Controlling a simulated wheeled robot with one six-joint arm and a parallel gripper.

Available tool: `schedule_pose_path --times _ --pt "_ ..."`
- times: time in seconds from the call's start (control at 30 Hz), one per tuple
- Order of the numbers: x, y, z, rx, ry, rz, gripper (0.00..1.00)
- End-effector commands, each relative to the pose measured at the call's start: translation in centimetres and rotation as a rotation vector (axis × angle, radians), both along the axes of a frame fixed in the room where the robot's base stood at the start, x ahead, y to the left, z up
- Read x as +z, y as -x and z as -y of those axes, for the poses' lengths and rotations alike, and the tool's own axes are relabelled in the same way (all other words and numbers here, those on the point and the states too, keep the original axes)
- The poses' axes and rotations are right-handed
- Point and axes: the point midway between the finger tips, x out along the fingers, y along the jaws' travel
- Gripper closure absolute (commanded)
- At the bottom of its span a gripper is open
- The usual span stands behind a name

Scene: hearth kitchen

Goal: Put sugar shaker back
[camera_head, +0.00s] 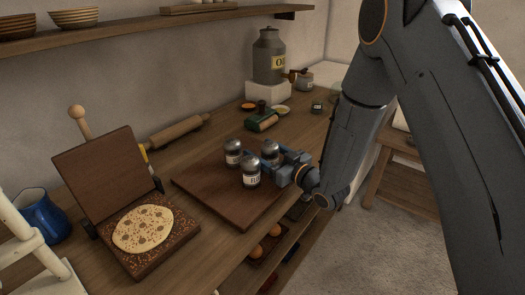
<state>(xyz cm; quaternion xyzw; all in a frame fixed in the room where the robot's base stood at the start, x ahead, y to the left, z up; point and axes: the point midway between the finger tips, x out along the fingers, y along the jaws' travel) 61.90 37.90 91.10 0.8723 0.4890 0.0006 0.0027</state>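Three small shakers with grey metal lids stand close together at the cutting board (232,208): a left shaker (233,160), a front shaker (251,178) with dark lettering on a pale label, and a rear right shaker (269,149). The lettering is too small to read, so I cannot tell which one is the sugar shaker. My gripper (277,160) reaches in from the right, its blue fingers beside the rear right shaker and just behind the front one. The fingers partly hide the rear right shaker's lower body. I cannot tell whether they touch or grip it.
A pizza-like flatbread (143,229) lies on an open hinged board at the left, near a blue jug (44,217). A rolling pin (180,131), a green-and-wood tool (263,122) and a large metal canister (268,56) stand behind. The board's front is clear.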

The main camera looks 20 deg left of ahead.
Motion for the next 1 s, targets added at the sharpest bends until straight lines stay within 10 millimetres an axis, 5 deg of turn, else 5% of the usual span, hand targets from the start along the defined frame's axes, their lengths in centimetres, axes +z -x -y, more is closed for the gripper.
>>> schedule_pose_path --times 0.27,0.7,1.0 --pt "0.3 0.3 0.7 -0.002 0.000 0.000 0.38" --pt "0.1 4.7 7.9 -0.003 0.000 -0.001 0.38" --pt "0.3 6.2 10.2 0.000 0.000 0.000 0.38"
